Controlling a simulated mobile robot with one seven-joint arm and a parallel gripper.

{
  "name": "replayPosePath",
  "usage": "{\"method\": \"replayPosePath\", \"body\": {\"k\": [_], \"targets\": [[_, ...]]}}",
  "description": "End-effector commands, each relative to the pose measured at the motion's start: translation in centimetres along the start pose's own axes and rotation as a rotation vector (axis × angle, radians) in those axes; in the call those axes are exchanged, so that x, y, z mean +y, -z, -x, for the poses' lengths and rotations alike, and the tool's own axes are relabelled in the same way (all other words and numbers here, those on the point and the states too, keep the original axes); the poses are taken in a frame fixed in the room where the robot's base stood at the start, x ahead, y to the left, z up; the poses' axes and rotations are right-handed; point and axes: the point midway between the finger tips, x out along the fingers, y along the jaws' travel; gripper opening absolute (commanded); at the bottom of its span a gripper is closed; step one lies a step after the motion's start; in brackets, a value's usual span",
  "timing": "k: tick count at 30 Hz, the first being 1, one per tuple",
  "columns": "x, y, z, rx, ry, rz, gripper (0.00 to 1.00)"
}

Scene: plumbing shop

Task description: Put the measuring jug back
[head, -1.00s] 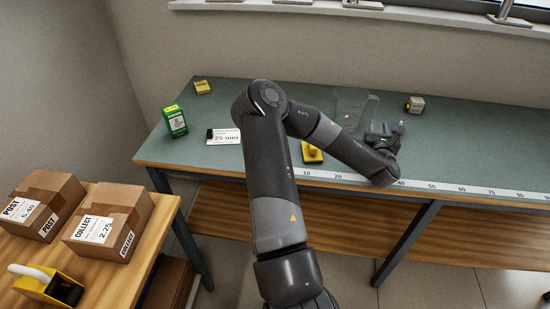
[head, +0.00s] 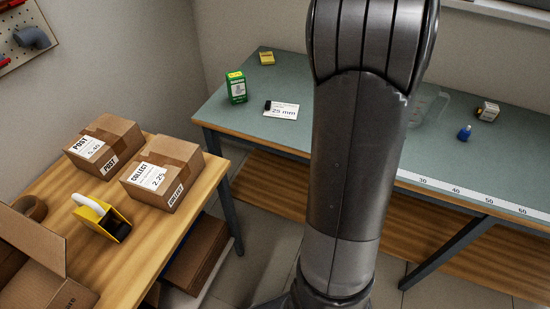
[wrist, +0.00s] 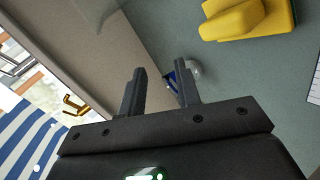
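The clear measuring jug (head: 428,106) stands on the green-topped bench (head: 300,85), partly hidden by my arm in the head view. In the wrist view, a faint see-through shape (wrist: 95,10) at the top edge may be the jug; I cannot tell. My gripper (wrist: 161,85) has its two fingers apart, with nothing visibly held between them. It is hidden in the head view. A small blue thing with a pale rounded part (wrist: 194,69) shows beyond the right finger, not clearly gripped.
A small blue object (head: 464,133) and a small box (head: 487,111) are right of the jug. A green box (head: 236,87) and a 25 mm card (head: 281,111) are at left. The nearer wooden table holds cartons (head: 160,172) and a yellow tape dispenser (head: 103,218). A yellow object (wrist: 245,18) shows in the wrist view.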

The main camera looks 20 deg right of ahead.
Motion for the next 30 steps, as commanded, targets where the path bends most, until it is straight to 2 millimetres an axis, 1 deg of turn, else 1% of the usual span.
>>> {"method": "replayPosePath", "body": {"k": [1, 3, 5, 6, 8, 9, 11, 12, 14, 15, 17, 18, 19, 20, 21, 23, 24, 27, 30], "targets": [[-0.2, 2.0, 1.7, 0.035, 0.037, -0.068, 0.30], [-0.9, 4.4, 3.9, 0.069, 0.101, -0.160, 0.30], [-1.4, 6.3, 6.0, 0.095, 0.158, -0.230, 0.30], [-1.9, 7.5, 7.5, 0.111, 0.196, -0.274, 0.30], [-2.5, 9.1, 9.9, 0.129, 0.254, -0.336, 0.30], [-2.9, 10.1, 11.6, 0.140, 0.292, -0.374, 0.30], [-3.6, 11.5, 14.2, 0.152, 0.351, -0.424, 0.30], [-4.1, 12.2, 16.0, 0.157, 0.389, -0.456, 0.30], [-4.8, 13.2, 18.7, 0.161, 0.443, -0.497, 0.30], [-5.4, 13.7, 20.6, 0.160, 0.480, -0.521, 0.30], [-6.3, 14.3, 23.4, 0.156, 0.531, -0.554, 0.30], [-6.8, 14.5, 25.2, 0.150, 0.564, -0.573, 0.30], [-7.2, 14.7, 26.6, 0.144, 0.586, -0.587, 0.30], [-7.7, 14.7, 28.0, 0.137, 0.609, -0.599, 0.30], [-8.4, 14.7, 29.9, 0.125, 0.637, -0.615, 0.30], [-9.3, 14.4, 32.5, 0.105, 0.672, -0.635, 0.30], [-9.9, 14.2, 34.1, 0.089, 0.693, -0.646, 0.30], [-11.3, 13.3, 37.4, 0.049, 0.729, -0.667, 0.30], [-12.3, 12.4, 39.6, 0.013, 0.748, -0.683, 0.30]]}}
